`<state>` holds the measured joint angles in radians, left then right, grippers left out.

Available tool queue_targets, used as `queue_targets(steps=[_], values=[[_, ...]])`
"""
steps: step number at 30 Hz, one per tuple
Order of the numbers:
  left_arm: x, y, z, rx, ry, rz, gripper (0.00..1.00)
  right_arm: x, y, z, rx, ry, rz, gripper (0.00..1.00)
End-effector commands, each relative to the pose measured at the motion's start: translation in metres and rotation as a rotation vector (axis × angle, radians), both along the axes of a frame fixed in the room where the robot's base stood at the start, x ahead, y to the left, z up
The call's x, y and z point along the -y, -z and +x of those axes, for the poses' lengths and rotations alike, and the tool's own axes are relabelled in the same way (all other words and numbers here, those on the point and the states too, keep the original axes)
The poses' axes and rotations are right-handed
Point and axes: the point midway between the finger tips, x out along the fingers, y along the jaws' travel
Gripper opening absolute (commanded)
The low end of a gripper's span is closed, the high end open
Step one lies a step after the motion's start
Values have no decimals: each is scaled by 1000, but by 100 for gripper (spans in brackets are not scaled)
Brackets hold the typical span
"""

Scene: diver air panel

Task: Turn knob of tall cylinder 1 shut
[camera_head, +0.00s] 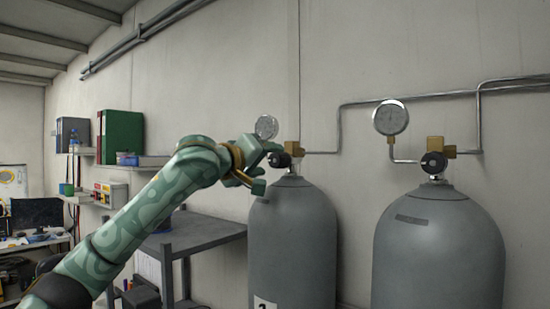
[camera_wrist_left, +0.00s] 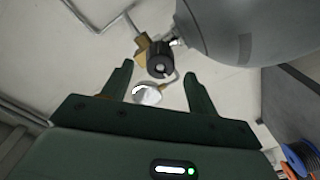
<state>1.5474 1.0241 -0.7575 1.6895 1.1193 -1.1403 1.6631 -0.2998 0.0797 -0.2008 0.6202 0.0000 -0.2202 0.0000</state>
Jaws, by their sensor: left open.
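Two tall grey cylinders stand against the wall in the head view, a left one (camera_head: 292,245) and a right one (camera_head: 438,250). The left one's label is cut off at the bottom edge and hard to read; I see no number on the right one. Each has a brass valve with a black knob: the left knob (camera_head: 281,160) and the right knob (camera_head: 433,163). My left gripper (camera_head: 267,166) is open beside the left knob. In the left wrist view, a black knob (camera_wrist_left: 160,62) shows just beyond and between the open fingertips, with no clear contact. My right gripper is not in view.
Round gauges, a left one (camera_head: 266,127) and a right one (camera_head: 391,117), sit above the valves, with metal pipes (camera_head: 340,120) along the wall. A grey metal table (camera_head: 190,236) stands left of the cylinders. Shelves with binders (camera_head: 121,137) hang farther left.

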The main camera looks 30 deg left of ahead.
Motion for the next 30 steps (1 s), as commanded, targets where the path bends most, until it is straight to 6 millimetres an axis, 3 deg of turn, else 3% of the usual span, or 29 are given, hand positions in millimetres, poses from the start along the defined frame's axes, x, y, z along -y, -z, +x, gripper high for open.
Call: queue_targets(steps=[6, 17, 18, 23, 30], values=[[1, -1, 33, -1, -1, 0, 59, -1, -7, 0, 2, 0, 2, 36], [1, 0, 41, 1, -1, 3, 59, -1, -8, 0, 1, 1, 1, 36], [1, 0, 41, 1, -1, 2, 56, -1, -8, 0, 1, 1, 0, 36], [1, 0, 41, 1, -1, 2, 14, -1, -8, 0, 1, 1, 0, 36], [1, 0, 41, 0, -1, 12, 14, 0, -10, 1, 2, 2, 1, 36]])
